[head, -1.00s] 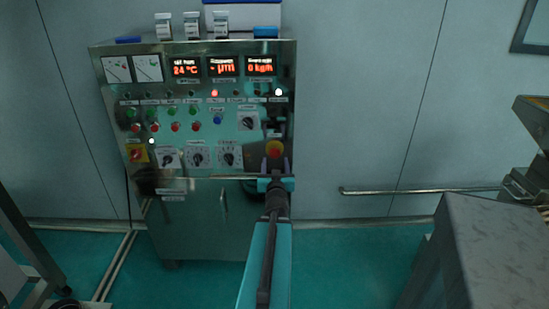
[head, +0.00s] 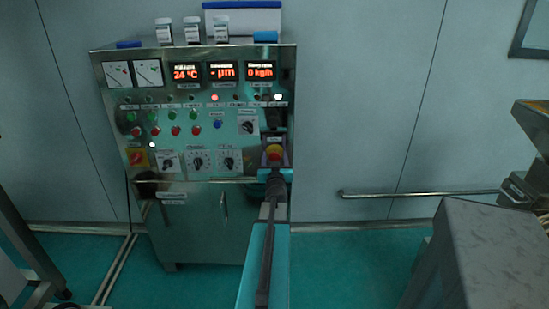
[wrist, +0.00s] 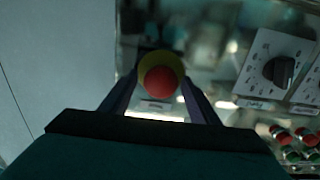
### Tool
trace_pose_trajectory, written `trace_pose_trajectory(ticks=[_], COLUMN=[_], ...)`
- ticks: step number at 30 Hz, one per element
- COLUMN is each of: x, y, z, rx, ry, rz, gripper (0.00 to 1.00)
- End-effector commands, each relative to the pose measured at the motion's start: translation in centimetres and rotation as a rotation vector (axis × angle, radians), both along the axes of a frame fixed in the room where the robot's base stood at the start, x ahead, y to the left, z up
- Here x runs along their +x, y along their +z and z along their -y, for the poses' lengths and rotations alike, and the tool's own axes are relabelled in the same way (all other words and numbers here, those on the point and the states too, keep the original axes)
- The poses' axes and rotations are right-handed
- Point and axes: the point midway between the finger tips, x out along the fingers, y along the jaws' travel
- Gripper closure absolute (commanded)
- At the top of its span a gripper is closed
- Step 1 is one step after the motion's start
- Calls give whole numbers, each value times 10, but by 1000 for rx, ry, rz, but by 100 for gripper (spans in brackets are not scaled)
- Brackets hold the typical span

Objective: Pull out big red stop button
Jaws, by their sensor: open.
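The big red stop button (head: 274,150) sits on a yellow base at the lower right of the steel control panel (head: 192,130). In the wrist view the round red button (wrist: 160,81) shows in front of its yellow ring (wrist: 160,61). My gripper (head: 274,160) is in front of the button, and its two dark fingers are open. In the wrist view the fingers of my gripper (wrist: 159,78) stand one on each side of the button. I cannot tell whether they touch it.
A black rotary knob (head: 247,127) sits above and left of the button. A horizontal rail (head: 200,181) runs along the panel's lower edge, beside my arm. A grey block (head: 505,250) stands at the right. Small jars (head: 192,30) stand on top of the cabinet.

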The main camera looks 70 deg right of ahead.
Motion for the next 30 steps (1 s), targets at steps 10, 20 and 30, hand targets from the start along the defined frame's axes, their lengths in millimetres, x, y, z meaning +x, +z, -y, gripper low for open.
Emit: trace_pose_trajectory(ticks=[10,20,30], x=[1,1,-3], y=[0,0,0], z=[2,2,-8], rx=[0,0,1], ry=[0,0,0], rz=[0,0,0], gripper=[44,92,100])
